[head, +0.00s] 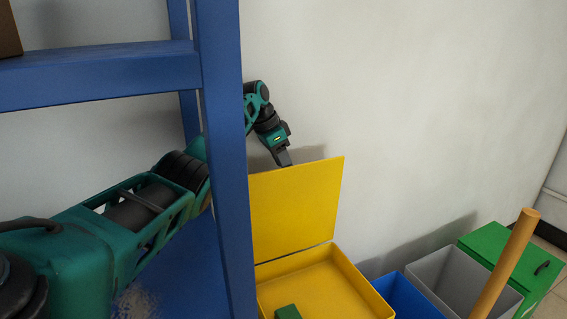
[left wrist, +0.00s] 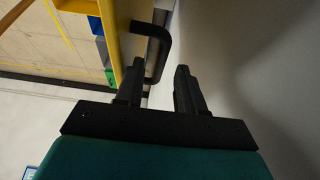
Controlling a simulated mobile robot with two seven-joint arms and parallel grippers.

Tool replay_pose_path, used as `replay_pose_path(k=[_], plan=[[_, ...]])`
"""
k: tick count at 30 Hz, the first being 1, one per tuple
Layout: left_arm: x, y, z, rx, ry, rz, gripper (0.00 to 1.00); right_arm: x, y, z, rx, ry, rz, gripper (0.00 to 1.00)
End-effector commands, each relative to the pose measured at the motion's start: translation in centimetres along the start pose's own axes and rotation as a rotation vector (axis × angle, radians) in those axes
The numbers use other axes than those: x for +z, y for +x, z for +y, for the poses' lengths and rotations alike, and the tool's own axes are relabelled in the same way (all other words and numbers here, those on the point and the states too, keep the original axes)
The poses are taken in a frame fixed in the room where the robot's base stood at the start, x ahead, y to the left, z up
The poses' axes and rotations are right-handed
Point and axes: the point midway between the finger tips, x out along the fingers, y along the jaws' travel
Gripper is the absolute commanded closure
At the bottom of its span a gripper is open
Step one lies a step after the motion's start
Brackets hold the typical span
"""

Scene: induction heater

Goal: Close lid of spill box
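The yellow spill box (head: 355,283) stands against the wall at the lower middle of the head view. Its yellow lid (head: 300,208) is raised, standing nearly upright at the wall side. My left gripper (head: 286,160) is behind the top edge of the lid, between lid and wall. In the left wrist view, my left gripper (left wrist: 157,85) has its two black fingers apart. A black handle (left wrist: 162,40) on the lid's yellow edge (left wrist: 112,35) is just ahead of the fingers; contact is unclear. My right gripper is not in view.
A blue shelf post (head: 225,160) stands in front of my left arm and hides part of it. A green item (head: 288,312) is in the box. To the right are a blue bin (head: 405,297), a grey bin (head: 450,270), a wooden pole (head: 505,260) and a green container (head: 510,255).

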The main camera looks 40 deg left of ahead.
Motion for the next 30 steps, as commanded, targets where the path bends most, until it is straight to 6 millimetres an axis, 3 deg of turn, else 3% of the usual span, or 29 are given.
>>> replay_pose_path(k=[12,24,30], plan=[[0.0,0.86,0.02,0.0,0.0,0.0,0.63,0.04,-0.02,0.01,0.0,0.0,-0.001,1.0],[0.01,0.82,0.0,-0.001,0.0,0.0,1.0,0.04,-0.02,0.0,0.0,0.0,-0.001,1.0],[0.01,0.8,-0.01,-0.001,0.0,0.0,1.0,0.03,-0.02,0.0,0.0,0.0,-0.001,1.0]])
